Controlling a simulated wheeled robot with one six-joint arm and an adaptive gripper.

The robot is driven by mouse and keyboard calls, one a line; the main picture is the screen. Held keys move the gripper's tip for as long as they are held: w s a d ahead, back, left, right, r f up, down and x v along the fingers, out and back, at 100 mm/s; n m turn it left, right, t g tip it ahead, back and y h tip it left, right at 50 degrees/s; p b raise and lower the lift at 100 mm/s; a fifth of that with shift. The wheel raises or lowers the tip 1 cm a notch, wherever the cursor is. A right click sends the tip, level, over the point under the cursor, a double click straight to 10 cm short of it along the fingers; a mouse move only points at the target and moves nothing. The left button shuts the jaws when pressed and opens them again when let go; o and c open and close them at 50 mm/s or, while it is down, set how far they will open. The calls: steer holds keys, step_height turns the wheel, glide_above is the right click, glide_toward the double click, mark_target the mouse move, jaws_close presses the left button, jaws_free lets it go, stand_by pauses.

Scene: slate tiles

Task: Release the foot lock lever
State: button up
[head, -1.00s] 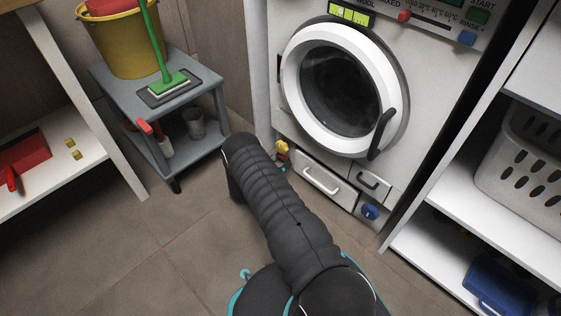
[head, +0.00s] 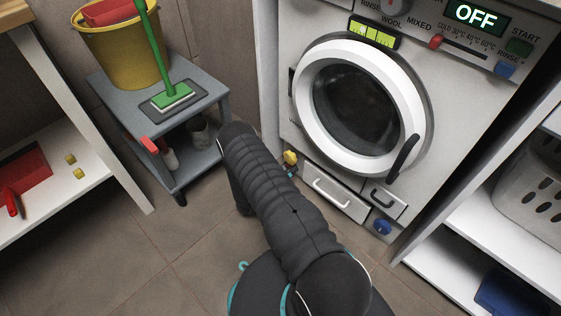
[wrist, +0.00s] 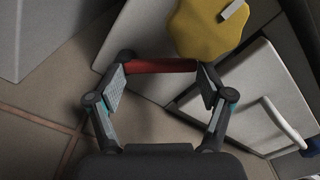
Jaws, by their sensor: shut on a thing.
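A red bar, which I take to be the foot lock lever (wrist: 160,66), lies across the wrist view between my fingertips. My gripper (wrist: 162,72) is shut on it, one finger at each end of the bar, with the fingers far apart. A yellow knob (wrist: 209,28) is just beyond the bar to the upper right. In the head view the yellow knob (head: 290,157) is at the lower left of the washing machine (head: 290,105). There my arm hides the lever and most of the gripper.
A drawer with a white handle (wrist: 284,122) is right of my gripper. A grey cart (head: 213,93) with a yellow bucket (head: 125,55) stands left of my arm. White shelves (head: 470,235) are at the right. Tiled floor (head: 120,260) is open at the lower left.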

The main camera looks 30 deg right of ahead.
steer(key=shift+o, duration=0.3)
steer(key=shift+d, duration=0.3)
steer(key=o, duration=1.6)
steer(key=shift+d, duration=0.1)
steer(key=shift+c, duration=0.2)
steer(key=shift+s+a, duration=0.1)
steer(key=shift+a, duration=0.65)
steer(key=v, duration=1)
steer(key=shift+s+a, duration=0.2)
steer(key=shift+a, duration=0.15)
